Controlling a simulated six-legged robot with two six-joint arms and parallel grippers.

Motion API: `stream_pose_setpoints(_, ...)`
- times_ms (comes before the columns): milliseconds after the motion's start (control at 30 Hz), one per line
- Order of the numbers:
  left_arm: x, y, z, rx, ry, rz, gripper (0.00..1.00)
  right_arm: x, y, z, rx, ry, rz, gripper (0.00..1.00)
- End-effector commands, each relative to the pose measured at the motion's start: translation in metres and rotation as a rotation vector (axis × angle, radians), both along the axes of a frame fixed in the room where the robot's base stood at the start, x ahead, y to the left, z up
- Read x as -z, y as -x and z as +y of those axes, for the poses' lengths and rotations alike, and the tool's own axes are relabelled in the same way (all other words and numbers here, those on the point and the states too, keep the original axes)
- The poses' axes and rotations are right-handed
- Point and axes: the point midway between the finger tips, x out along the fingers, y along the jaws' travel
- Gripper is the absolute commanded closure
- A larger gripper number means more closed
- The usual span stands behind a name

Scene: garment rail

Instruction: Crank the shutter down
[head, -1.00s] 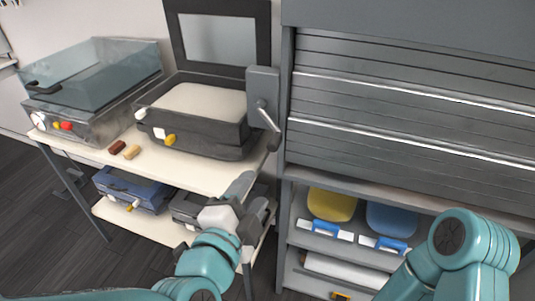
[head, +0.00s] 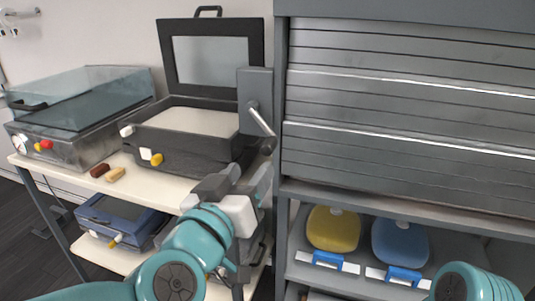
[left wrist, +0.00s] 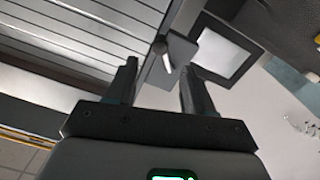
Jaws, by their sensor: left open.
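The grey slatted shutter (head: 410,95) covers the upper cabinet opening, its slats reaching down close to the ledge. Its crank (head: 262,120) sits on a grey box (head: 254,88) on the cabinet's left post. The crank arm slants down to the right to a dark grip (head: 268,147). My left gripper (head: 240,180) is open and empty, just below and left of that grip, apart from it. In the left wrist view the crank (left wrist: 167,62) shows ahead, between the fingers of the open gripper (left wrist: 160,85). My right arm shows at bottom right; its gripper is out of view.
A cart (head: 150,183) at left carries an open dark case (head: 190,135) close to the crank, a glass-lidded box (head: 75,125) and two small blocks. A blue case (head: 125,220) lies below. Yellow (head: 333,228) and blue (head: 400,243) items stand under the ledge (head: 400,208).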

Motion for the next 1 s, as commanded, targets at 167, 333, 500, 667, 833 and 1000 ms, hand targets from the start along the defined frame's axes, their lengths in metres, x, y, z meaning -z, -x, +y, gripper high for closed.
stream_pose_setpoints(167, 0.002, -0.042, -0.015, -0.001, -0.003, 0.002, 0.47, 0.004, 0.000, 0.000, 0.000, 0.000, 0.000, 0.57)
stream_pose_setpoints(333, 0.001, -0.072, -0.026, -0.001, -0.002, 0.000, 0.47, 0.005, 0.000, 0.000, 0.000, 0.000, 0.000, 0.57)
stream_pose_setpoints(500, 0.001, -0.088, -0.032, 0.000, -0.001, 0.001, 0.47, 0.004, 0.000, 0.000, 0.000, 0.000, 0.001, 0.57)
stream_pose_setpoints(667, 0.000, -0.092, -0.033, 0.001, -0.001, 0.000, 0.47, 0.004, 0.000, 0.000, 0.000, 0.000, 0.001, 0.57)
stream_pose_setpoints(833, 0.000, -0.092, -0.033, 0.001, -0.001, -0.001, 0.47, 0.004, 0.000, 0.000, 0.000, 0.000, 0.000, 0.57)
stream_pose_setpoints(1000, 0.000, -0.092, -0.033, 0.000, -0.001, 0.000, 0.99, 0.004, 0.000, 0.000, 0.000, 0.000, 0.000, 0.57)
